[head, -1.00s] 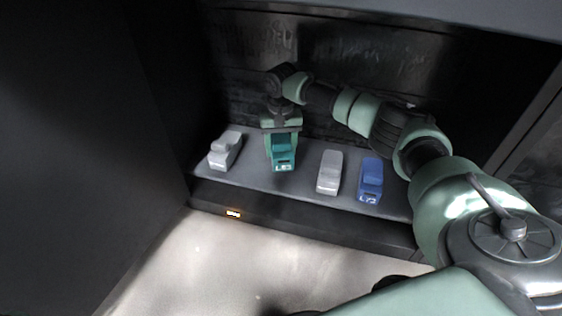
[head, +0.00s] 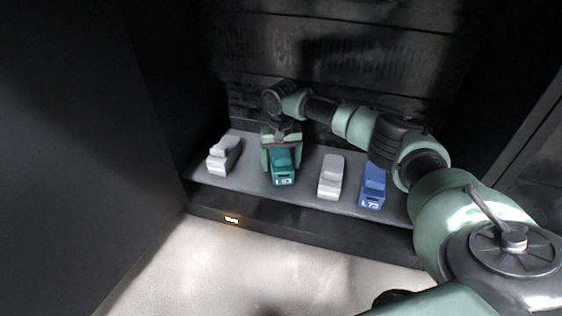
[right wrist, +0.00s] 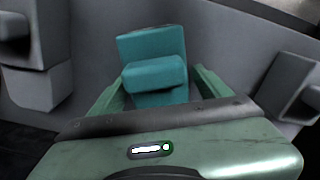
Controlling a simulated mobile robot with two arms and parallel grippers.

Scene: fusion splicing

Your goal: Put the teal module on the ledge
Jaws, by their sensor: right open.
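The teal module (head: 283,168) stands on the grey ledge (head: 240,181), between a light grey module on its left and another on its right. My right gripper (head: 281,150) is over the teal module, its fingers on either side. In the right wrist view the teal module (right wrist: 153,65) sits between the two open fingers of my right gripper (right wrist: 152,88). Small gaps seem to show beside the module there. My left gripper is not in view.
A light grey module (head: 224,155) stands at the left of the ledge, another light grey module (head: 331,177) right of the teal one, and a blue module (head: 372,186) further right. A dark wall (head: 330,60) rises behind. A dark panel stands at left.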

